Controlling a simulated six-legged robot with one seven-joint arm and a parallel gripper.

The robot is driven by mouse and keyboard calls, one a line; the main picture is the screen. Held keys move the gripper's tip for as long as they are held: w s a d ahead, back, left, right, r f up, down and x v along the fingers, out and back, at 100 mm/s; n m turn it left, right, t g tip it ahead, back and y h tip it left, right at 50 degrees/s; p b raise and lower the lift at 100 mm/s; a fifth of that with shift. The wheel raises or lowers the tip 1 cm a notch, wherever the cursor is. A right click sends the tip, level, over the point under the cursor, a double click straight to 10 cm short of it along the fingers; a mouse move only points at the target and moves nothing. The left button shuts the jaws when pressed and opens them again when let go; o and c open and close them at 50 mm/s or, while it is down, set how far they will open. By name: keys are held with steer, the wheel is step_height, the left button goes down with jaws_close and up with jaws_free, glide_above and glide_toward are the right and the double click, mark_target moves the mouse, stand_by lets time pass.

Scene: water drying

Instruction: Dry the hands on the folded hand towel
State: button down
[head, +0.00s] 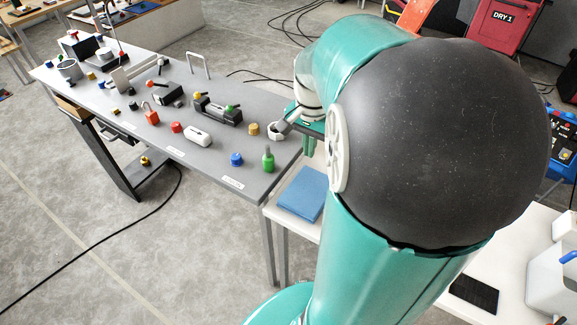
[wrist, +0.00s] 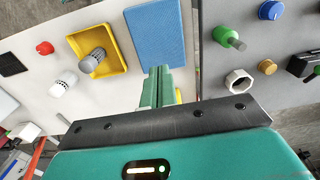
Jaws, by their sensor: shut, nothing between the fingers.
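The folded hand towel is a flat blue rectangle (head: 303,193) on the white table beside the grey bench. In the wrist view the blue towel (wrist: 155,32) lies just beyond my fingertips, flat and square-edged. My gripper (wrist: 157,72) has its two green fingers shut together with nothing between them. The fingertips overlap the towel's near edge in the wrist picture; I cannot tell whether they touch it. In the head view my gripper (head: 309,147) hangs near the bench's right end, above the towel's level, partly hidden by my arm.
The wrist view shows a yellow tray (wrist: 119,66) with a grey ribbed cylinder (wrist: 93,61) left of the towel. A red knob (wrist: 45,47) and white cylinder (wrist: 59,89) stand farther left. The grey bench (head: 215,160) holds several fixtures, including a green bottle-like piece (head: 268,161).

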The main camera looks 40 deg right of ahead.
steer(key=shift+w+d+f, duration=0.15)
steer(key=shift+w, duration=0.05)
stand_by(0.3)
glide_toward(306, 189)
step_height(306, 189, down, 7)
steer(key=shift+r, duration=0.1)
stand_by(0.4)
